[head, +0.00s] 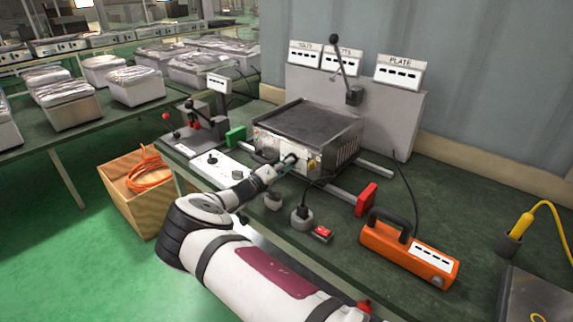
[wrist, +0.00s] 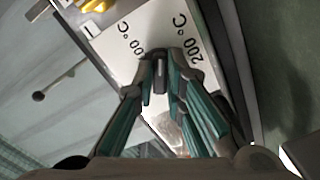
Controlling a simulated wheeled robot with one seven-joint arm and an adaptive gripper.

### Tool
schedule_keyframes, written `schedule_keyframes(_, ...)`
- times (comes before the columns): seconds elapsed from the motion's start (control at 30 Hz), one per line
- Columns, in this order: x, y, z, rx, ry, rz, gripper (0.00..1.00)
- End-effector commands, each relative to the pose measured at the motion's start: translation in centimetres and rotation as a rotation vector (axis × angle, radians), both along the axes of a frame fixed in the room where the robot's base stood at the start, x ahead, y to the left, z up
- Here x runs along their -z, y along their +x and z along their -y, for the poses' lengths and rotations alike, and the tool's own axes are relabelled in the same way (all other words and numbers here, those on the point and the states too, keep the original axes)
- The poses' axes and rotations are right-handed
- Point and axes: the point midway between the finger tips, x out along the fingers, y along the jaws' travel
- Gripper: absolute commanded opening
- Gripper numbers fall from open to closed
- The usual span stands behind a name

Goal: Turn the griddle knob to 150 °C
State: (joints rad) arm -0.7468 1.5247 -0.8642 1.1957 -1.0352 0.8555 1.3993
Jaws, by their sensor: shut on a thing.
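The griddle (head: 308,124) stands on the green bench, a metal box with a dark flat top. My gripper (head: 288,163) reaches its front panel. In the wrist view my gripper (wrist: 160,72) has its two teal fingers closed on the dark griddle knob (wrist: 160,74). The knob is mostly hidden between the fingertips. The white panel (wrist: 150,32) carries a "200 °C" mark to the right of the knob. Another mark, partly covered and ending in "00 °C", is to its upper left. I cannot read the knob's exact setting.
A yellow part (wrist: 92,5) sits on the panel beyond the knob. A red block (head: 366,199) and a green block (head: 236,136) flank the griddle. A black plug (head: 303,212), a red switch (head: 322,233) and an orange unit (head: 409,250) stand in front and right.

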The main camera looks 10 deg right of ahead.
Motion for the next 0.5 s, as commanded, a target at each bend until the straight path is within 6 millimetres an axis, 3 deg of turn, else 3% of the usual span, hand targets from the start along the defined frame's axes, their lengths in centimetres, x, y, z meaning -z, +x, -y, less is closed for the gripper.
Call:
schedule_keyframes(0.47, 0.23, -0.07, -0.08, -0.001, 0.011, 0.010, 0.00)
schedule_keyframes(0.5, 0.24, -0.07, -0.09, -0.001, 0.011, 0.010, 0.14)
